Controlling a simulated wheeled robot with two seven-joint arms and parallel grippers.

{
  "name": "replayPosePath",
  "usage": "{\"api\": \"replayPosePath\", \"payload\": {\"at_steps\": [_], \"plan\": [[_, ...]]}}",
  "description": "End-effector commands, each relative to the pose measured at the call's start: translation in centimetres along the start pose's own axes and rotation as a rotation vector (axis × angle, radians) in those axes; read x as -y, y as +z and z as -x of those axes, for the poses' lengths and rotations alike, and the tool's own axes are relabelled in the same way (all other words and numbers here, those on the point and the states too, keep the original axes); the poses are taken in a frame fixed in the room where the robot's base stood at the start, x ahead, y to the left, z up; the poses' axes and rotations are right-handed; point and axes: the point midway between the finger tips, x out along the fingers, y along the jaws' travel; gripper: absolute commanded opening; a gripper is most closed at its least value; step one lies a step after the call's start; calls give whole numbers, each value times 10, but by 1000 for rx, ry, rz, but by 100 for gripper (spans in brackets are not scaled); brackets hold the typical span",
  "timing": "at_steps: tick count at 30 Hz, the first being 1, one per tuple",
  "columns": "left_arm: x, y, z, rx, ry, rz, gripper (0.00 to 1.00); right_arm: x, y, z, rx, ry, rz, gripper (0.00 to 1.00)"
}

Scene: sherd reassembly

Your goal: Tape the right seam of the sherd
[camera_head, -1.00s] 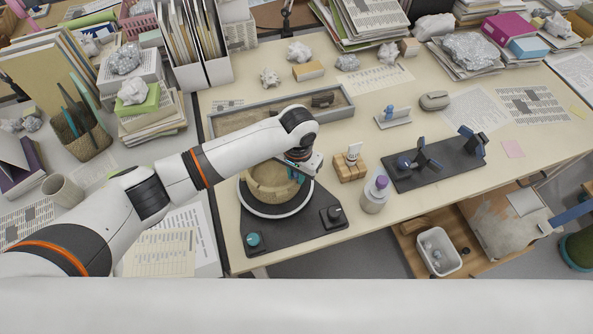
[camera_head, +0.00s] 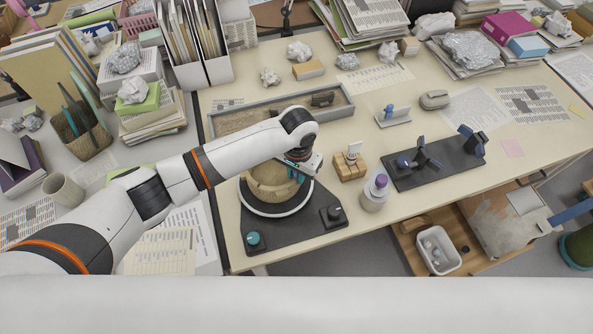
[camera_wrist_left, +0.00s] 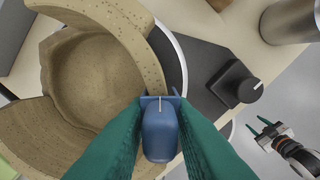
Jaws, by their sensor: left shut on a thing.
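The tan, speckled pot (camera_head: 262,184) sits on a white-rimmed turntable (camera_head: 270,214) on a black base. The left wrist view shows it from above as a broken bowl (camera_wrist_left: 88,72) with curved wall sherds. My left gripper (camera_head: 297,174) is over the pot's right side. Its teal fingers are shut on a blue tool (camera_wrist_left: 160,132), whose tip is at the right wall sherd (camera_wrist_left: 130,45). I cannot tell whether the tip touches it, and the fingers hide the seam below. My right gripper (camera_wrist_left: 268,132) shows at the right of the left wrist view, open and empty, away from the pot.
A black knob block (camera_head: 333,215) and a teal knob (camera_head: 253,239) are on the base. To the right are a wooden block (camera_head: 350,168), a purple-capped bottle (camera_head: 375,194) and a black mat with dark blue stands (camera_head: 440,175). A grey tray (camera_head: 235,122) lies behind.

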Motion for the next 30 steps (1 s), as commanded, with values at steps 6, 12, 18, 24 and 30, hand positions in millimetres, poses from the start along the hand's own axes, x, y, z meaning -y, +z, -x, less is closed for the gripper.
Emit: {"api": "replayPosePath", "payload": {"at_steps": [6, 12, 18, 24, 30], "plan": [[0, 0, -2, 0, -1, 0, 12, 0, 0, 1, 0, 0, 0, 48], [0, 0, -2, 0, -1, -1, 12, 0, 0, 1, 0, 0, 0, 48], [0, 0, -2, 0, -1, -1, 12, 0, 0, 1, 0, 0, 0, 48], [0, 0, -2, 0, -1, -1, 29, 0, 0, 1, 0, 0, -1, 48], [0, 0, -2, 0, -1, -1, 46, 0, 0, 1, 0, 1, -1, 48]]}}
